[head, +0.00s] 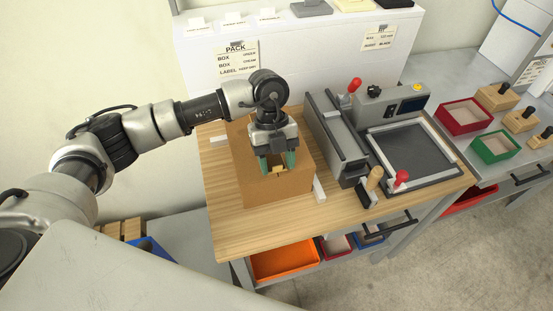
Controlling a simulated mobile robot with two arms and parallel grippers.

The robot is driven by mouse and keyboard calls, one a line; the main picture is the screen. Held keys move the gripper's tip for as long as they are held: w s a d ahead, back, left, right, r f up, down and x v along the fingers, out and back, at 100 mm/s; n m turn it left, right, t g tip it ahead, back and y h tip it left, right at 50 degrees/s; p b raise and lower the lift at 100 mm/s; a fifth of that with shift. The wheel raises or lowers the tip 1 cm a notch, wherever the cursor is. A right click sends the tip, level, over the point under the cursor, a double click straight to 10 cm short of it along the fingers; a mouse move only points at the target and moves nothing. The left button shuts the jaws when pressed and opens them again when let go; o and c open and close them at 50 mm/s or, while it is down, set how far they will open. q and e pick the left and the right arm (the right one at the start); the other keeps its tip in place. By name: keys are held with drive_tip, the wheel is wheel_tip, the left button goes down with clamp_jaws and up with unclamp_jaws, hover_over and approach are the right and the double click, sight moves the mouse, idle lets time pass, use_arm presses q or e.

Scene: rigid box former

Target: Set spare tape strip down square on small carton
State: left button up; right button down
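A small yellow-tan piece (279,169), which looks like the spare tape strip, shows between the fingertips. I cannot tell whether the fingers grip it, or whether it touches the carton. The gripper and wrist hide part of the carton's far side. My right gripper is not in view.
To the right stand a grey press with a red knob (355,85) and a dark framed plate (415,150). Red (464,117) and green (495,147) trays are farther right. The worktop's front left (235,228) is clear.

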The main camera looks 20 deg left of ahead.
use_arm(q)
drive_tip(key=o, duration=0.4)
drive_tip(key=shift+b+v, duration=1.2)
drive_tip(key=shift+v, duration=4.2)
drive_tip(key=shift+a, duration=0.1)
